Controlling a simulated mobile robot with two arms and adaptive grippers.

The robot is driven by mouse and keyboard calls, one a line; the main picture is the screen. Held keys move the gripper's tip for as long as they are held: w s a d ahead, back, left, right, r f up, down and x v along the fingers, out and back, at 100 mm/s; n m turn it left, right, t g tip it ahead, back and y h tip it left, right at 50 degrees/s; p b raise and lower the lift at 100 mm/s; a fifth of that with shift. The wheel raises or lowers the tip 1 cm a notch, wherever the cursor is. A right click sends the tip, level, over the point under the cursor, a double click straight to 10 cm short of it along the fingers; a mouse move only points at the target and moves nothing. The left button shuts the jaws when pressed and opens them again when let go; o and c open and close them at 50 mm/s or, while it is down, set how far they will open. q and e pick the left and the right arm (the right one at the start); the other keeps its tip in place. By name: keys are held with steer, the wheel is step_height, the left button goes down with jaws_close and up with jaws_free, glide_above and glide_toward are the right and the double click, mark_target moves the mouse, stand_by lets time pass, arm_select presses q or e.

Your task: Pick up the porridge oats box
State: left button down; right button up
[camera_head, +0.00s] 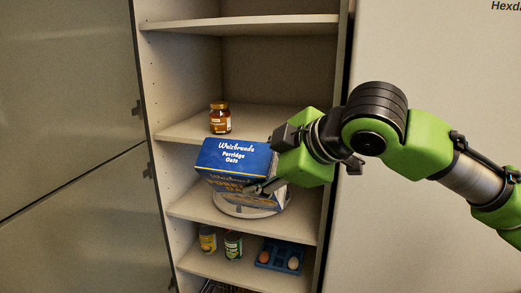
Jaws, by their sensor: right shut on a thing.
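The blue porridge oats box (233,158) with white lettering is in the middle of the open cupboard, tilted so that its top and front show. My right gripper (262,186) comes in from the right and is shut on the right side of the box. Part of the box's right side is hidden by the gripper. A round grey plate or turntable (243,210) shows under the box on the shelf. I cannot tell whether the box touches it. My left gripper is not in view.
A brown jar (220,118) stands on the shelf above, behind the box. Two cans (233,245) and a blue tray (279,256) holding eggs are on the shelf below. Cupboard side walls stand close on both sides. The top shelf (240,23) is empty.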

steer(key=shift+r+p, duration=0.5)
steer(key=shift+r, duration=0.05)
steer(key=shift+f+m+g, duration=0.15)
steer(key=shift+m+g, duration=0.35)
steer(key=shift+g, duration=0.3)
steer(key=shift+f+g, duration=0.2)
steer(key=shift+g, duration=0.3)
steer(key=m+g, duration=0.1)
steer(key=g, duration=0.1)
steer(key=shift+w+a+m+g+y, duration=0.1)
steer(key=shift+m+g+y, duration=0.2)
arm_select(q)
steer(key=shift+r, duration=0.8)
arm_select(e)
steer(key=shift+m+g, duration=0.4)
steer(key=shift+g, duration=0.3)
